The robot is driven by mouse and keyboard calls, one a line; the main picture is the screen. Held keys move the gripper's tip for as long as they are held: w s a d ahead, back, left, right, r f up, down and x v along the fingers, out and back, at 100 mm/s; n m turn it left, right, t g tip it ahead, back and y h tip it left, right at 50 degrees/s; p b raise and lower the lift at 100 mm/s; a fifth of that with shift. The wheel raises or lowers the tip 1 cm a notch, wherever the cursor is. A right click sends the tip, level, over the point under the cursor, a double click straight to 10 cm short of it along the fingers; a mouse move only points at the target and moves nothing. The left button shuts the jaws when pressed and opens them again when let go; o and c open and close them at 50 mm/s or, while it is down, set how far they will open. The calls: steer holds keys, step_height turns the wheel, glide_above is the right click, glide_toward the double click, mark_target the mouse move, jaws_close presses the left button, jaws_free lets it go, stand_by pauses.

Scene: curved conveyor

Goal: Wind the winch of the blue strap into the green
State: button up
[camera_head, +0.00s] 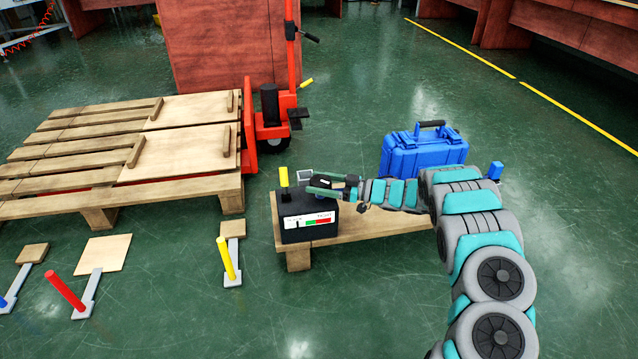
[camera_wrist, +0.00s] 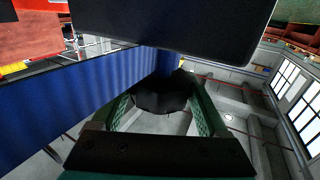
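A black winch box (camera_head: 305,212) stands on the left end of a low wooden platform. Its front gauge (camera_head: 308,221) has white, green and red parts; a dark mark shows in the white part, left of the green. A wide blue band, seemingly the strap (camera_wrist: 80,95), runs across the left of the wrist view. My gripper (camera_head: 318,186) is at the top of the box. In the wrist view its green fingers (camera_wrist: 163,100) are on both sides of a dark knob (camera_wrist: 165,98), which fills the gap between them. The knob's contact with the box is hidden.
A blue case (camera_head: 425,152) stands behind my arm. Wooden pallets (camera_head: 190,150) and a red pallet truck (camera_head: 272,125) are at the back left. Red (camera_head: 65,292) and yellow (camera_head: 226,258) levers stand at left.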

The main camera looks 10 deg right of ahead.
steer(key=c, duration=0.8)
steer(key=shift+r+m+t+h+p, duration=0.1)
steer(key=shift+m+t+h+p, duration=0.25)
steer(key=shift+t, duration=0.25)
steer(key=shift+m+t+h+p, duration=0.3)
steer(key=shift+m+t+h, duration=0.35)
steer(key=shift+m+t, duration=0.3)
steer(key=m+t+h, duration=0.2)
steer(key=t+h, duration=0.1)
steer(key=shift+a+m+t, duration=0.1)
steer(key=shift+m+t, duration=0.15)
steer(key=shift+m, duration=0.15)
steer(key=m+t+h, duration=0.2)
steer(key=m+h, duration=0.1)
steer(key=h, duration=0.1)
steer(key=shift+h+b, duration=0.3)
steer(key=shift+h, duration=0.1)
steer(key=shift+w+d+m+t+h+b, duration=0.15)
steer(key=shift+m+t+h+b, duration=0.2)
steer(key=shift+m+h, duration=0.7)
steer(key=shift+s+d+m+t+h+b, duration=0.1)
steer(key=shift+m+t+h, duration=0.45)
steer(key=shift+h, duration=0.8)
